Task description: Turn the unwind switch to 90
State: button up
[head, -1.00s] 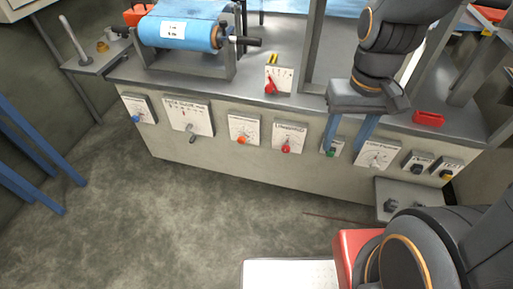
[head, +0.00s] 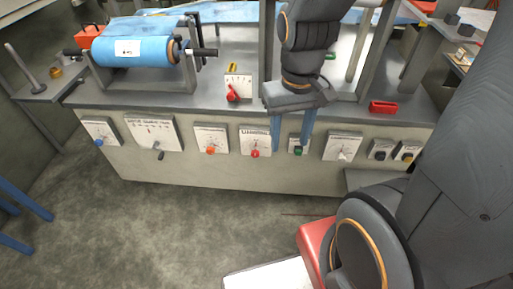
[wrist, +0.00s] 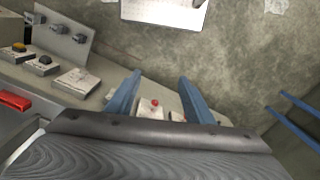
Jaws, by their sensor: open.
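Several white dial plates line the front of the machine; their lettering is too small to read, so I cannot tell which is the unwind switch. In the wrist view, the red knob (wrist: 155,103) shows between the fingers of my gripper (wrist: 160,79).
A blue film roll (head: 120,52) lies in a stand at the top left. A dial with a red handle (head: 233,95) stands on the worktop. A red block (head: 383,107) lies on the worktop to the right. The grey floor before the machine is clear at left.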

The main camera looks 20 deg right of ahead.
aim_at(255, 153)
jog(key=u, duration=1.65)
jog(key=k, duration=0.95)
jog(key=z, duration=1.65)
